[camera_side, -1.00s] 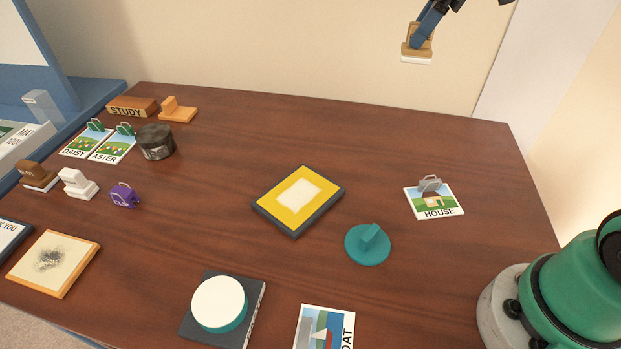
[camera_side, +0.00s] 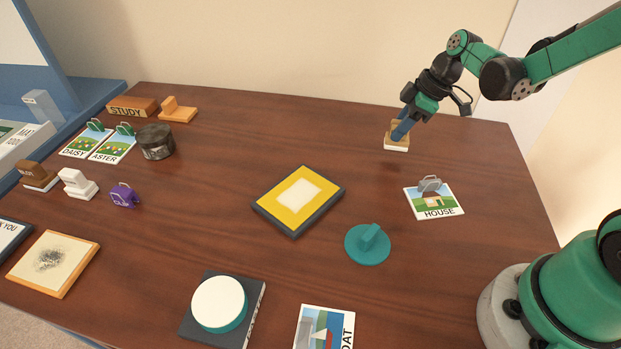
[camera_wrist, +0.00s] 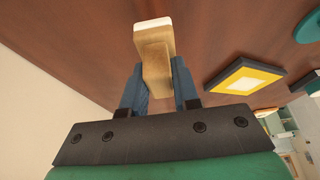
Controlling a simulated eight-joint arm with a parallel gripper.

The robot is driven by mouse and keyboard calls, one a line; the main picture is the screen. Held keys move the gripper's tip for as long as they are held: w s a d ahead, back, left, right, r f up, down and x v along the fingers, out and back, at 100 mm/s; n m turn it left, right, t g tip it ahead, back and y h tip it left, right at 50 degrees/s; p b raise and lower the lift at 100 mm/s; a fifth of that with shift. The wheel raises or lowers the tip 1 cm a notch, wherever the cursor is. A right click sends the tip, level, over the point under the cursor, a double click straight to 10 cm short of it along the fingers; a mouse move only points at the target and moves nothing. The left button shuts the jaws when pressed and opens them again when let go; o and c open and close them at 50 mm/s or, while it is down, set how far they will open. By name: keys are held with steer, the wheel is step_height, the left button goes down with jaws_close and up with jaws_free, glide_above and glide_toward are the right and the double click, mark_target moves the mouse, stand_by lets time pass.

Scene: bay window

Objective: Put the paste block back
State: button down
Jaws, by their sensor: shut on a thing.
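The paste block (camera_side: 397,143) appears to be the tan wooden block with a white underside. It also shows in the wrist view (camera_wrist: 155,52), with its white end away from the camera. My gripper (camera_side: 400,131) is shut on its wooden grip, with blue fingers on both sides in the wrist view (camera_wrist: 158,85). The block is over the back right of the table, white side down and roughly upright; I cannot tell exactly how high. A yellow pad with a white patch and dark frame (camera_side: 271,211) lies mid-table.
The HOUSE card with a grey clip (camera_side: 437,209) lies to the front right of the block. A teal round lid with a handle (camera_side: 367,250) is nearer the front. A white-topped round pot (camera_side: 219,305) stands at the front. The back middle table (camera_side: 270,130) is clear.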

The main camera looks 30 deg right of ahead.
steer(key=shift+f, duration=1.25)
steer(key=shift+f, duration=0.15)
steer(key=c, duration=0.7)
jaws_free()
steer(key=shift+o, duration=0.2)
steer(key=v, duration=1.1)
steer(key=s+a+m+t+h, duration=0.1)
steer(key=s+a+m+t, duration=0.1)
steer(key=s+a+m, duration=0.1)
steer(key=s+a+r+m+t+h, duration=0.1)
steer(key=s+a+m+t+h, duration=0.1)
steer(key=a+m, duration=0.4)
steer(key=shift+s+a+r, duration=0.2)
steer(key=shift+s+a, duration=0.25)
steer(key=shift+a, duration=0.5)
